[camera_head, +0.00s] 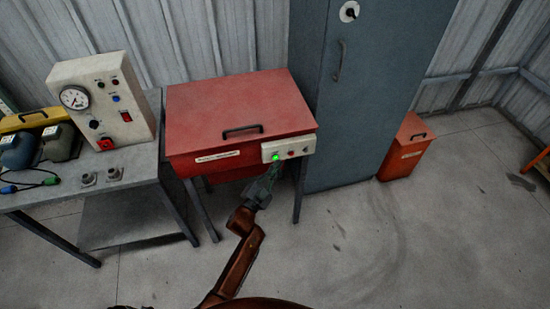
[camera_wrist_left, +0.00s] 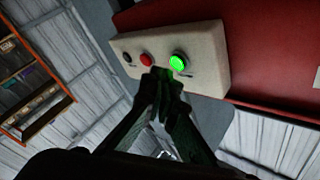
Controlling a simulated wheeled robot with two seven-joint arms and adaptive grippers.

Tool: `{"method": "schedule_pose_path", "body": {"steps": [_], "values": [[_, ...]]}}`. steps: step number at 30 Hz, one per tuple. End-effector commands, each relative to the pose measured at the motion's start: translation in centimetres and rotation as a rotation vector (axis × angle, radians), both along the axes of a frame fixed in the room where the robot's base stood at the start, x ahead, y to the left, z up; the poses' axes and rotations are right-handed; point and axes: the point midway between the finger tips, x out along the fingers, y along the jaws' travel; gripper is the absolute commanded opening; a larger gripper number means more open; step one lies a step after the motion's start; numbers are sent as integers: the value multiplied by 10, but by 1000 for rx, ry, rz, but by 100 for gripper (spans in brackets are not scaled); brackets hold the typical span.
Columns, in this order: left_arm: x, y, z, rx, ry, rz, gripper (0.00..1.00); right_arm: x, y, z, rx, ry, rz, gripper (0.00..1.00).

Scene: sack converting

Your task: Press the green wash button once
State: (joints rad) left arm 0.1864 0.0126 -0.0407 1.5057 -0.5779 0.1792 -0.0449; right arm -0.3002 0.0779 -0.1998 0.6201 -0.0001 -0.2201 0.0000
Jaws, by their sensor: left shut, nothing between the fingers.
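The green wash button (camera_head: 275,157) glows on a pale control box (camera_head: 300,148) at the front right of a red lidded machine (camera_head: 235,112). In the left wrist view the lit green button (camera_wrist_left: 179,62) is the rightmost of three controls. My left gripper (camera_head: 274,171) is shut and empty, just below the green button in the head view. In the left wrist view its fingertips (camera_wrist_left: 168,74) overlap the button's lower left edge; I cannot tell whether they touch.
A red button (camera_wrist_left: 146,60) and a black one (camera_wrist_left: 127,59) sit beside the green one. A grey workbench (camera_head: 90,180) with a gauge box (camera_head: 103,100) stands left. A blue-grey cabinet (camera_head: 350,110) and red bin (camera_head: 405,150) stand right. The front floor is clear.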

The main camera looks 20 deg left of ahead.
Motion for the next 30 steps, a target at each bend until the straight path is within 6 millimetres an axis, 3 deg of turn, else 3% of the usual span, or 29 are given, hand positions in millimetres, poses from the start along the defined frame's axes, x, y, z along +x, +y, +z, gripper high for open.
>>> {"method": "schedule_pose_path", "body": {"steps": [7, 21, 30], "values": [[-5, -3, 0, -1, 1, -1, 0, 1, 0, 2, 0, -2, 0, 49], [-39, -26, 1, 0, 0, 0, 0, 8, 0, 16, 0, -13, 0, 49], [-41, -28, 0, 0, 0, 0, 0, 8, -3, 16, -2, -12, 1, 49]]}}
